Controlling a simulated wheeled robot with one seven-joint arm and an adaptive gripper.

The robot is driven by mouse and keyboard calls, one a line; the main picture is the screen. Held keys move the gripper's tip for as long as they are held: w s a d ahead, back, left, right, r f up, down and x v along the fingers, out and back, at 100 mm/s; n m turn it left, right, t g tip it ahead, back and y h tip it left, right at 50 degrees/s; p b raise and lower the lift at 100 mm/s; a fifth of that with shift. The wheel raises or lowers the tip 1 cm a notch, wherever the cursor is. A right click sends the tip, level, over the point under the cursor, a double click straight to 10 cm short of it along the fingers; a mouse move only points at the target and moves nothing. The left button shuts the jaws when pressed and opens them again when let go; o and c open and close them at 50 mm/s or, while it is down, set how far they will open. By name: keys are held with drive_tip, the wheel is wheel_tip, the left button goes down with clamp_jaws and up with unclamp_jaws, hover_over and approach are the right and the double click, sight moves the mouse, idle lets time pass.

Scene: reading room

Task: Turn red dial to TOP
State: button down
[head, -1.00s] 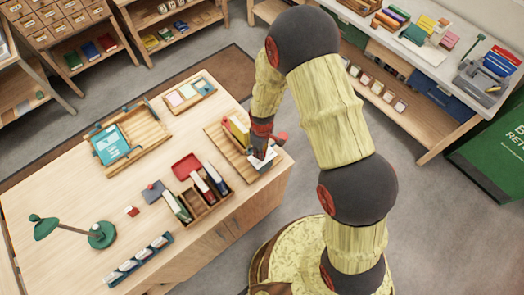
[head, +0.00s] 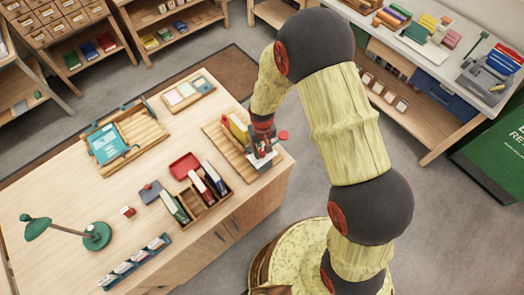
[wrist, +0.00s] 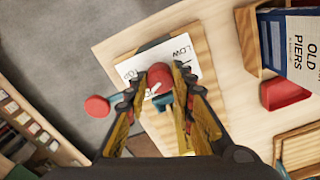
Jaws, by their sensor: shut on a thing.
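Some lettering on the card is covered by my fingers.
A separate red round knob (wrist: 97,107) stands beside the card, off the table's edge side. A wooden book rack (head: 207,199) and a red tray (head: 185,165) are close by. A green desk lamp (head: 96,236) stands farther left.

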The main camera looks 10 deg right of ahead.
drive_tip(key=shift+m+b, duration=0.55)
drive_tip(key=shift+m, duration=1.75)
drive_tip(key=c, duration=1.5)
unclamp_jaws()
